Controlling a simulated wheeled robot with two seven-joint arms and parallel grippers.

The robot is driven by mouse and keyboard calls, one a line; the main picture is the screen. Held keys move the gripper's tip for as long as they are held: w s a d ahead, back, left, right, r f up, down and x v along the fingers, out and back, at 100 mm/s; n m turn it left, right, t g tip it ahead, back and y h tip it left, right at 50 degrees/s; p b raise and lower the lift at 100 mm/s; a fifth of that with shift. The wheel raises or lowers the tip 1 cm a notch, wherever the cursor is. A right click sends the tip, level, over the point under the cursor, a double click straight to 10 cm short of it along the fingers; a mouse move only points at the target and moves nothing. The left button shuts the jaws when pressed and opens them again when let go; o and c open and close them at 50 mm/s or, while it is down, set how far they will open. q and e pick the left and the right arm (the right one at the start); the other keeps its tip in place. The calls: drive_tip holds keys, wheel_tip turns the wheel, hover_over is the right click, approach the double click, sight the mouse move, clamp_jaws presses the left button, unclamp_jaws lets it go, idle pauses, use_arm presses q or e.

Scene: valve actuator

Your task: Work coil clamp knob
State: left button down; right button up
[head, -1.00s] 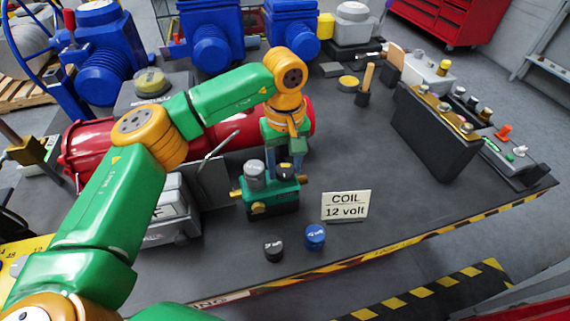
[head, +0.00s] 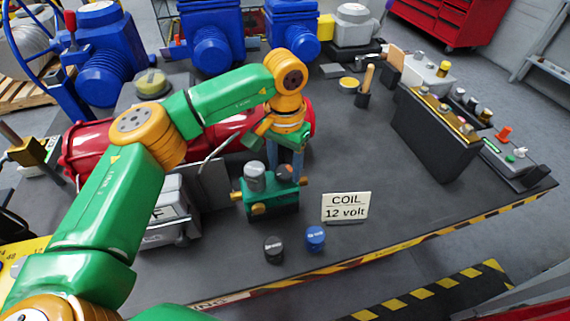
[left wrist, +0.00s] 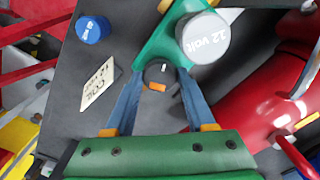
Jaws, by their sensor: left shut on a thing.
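The green valve body (head: 268,203) stands on the dark bench with brass ports at its sides. A grey coil (head: 254,176) sits on its left top; the wrist view shows it marked "12 volt" (left wrist: 204,40). The clamp knob (left wrist: 160,74) is dark and round with a white line and an orange patch. My left gripper (head: 287,174) points down over the right end of the body. In the wrist view its two blue-grey fingers (left wrist: 160,80) are shut on the knob, one on each side. In the head view the fingers partly hide the knob. My right gripper is not in view.
A "COIL 12 volt" sign (head: 345,207) stands right of the valve. A black coil (head: 273,249) and a blue coil (head: 315,238) stand in front. A red cylinder (head: 95,150) lies behind. A black block (head: 437,130) stands at right; bench space between is clear.

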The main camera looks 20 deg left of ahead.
sight(285, 170)
use_arm(q)
drive_tip(key=shift+r+m, duration=0.1)
drive_tip(key=shift+m, duration=0.7)
drive_tip(key=shift+c, duration=1.2)
unclamp_jaws()
drive_tip(key=shift+r, duration=0.3)
wheel_tip(285, 170, up, 6)
drive_tip(key=shift+r+b, duration=0.1)
drive_tip(key=shift+b, duration=0.35)
drive_tip(key=shift+r, duration=0.1)
